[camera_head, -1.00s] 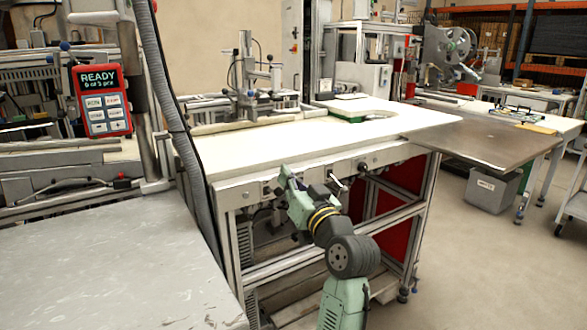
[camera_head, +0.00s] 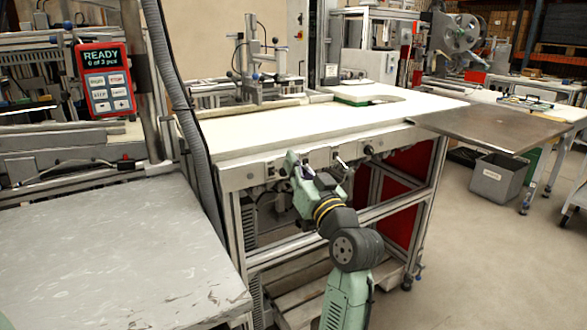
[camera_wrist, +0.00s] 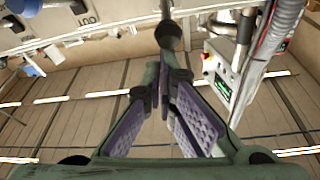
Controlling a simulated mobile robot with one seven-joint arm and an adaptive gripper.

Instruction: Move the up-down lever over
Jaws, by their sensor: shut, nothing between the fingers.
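My gripper (camera_wrist: 166,78) shows in the wrist view as green fingers with purple ribbed pads, closed together and empty. A dark ball-ended lever (camera_wrist: 168,35) stands just beyond the fingertips; the view does not settle whether they touch. Its label is not readable, so I cannot confirm it is the up-down lever. In the head view, my gripper (camera_head: 298,172) is at the bench's front rail, hiding part of it. To its right are a metal lever (camera_head: 341,163) and a dark knob (camera_head: 368,150). The wrist view also shows a panel label reading OUT (camera_wrist: 88,18).
The white-topped bench (camera_head: 300,130) is above the rail. A grey table (camera_head: 100,250) stands at the front left. A red control box (camera_head: 101,82) reads READY, 0 of 3 pcs. A grey hose (camera_head: 185,110) hangs beside it.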

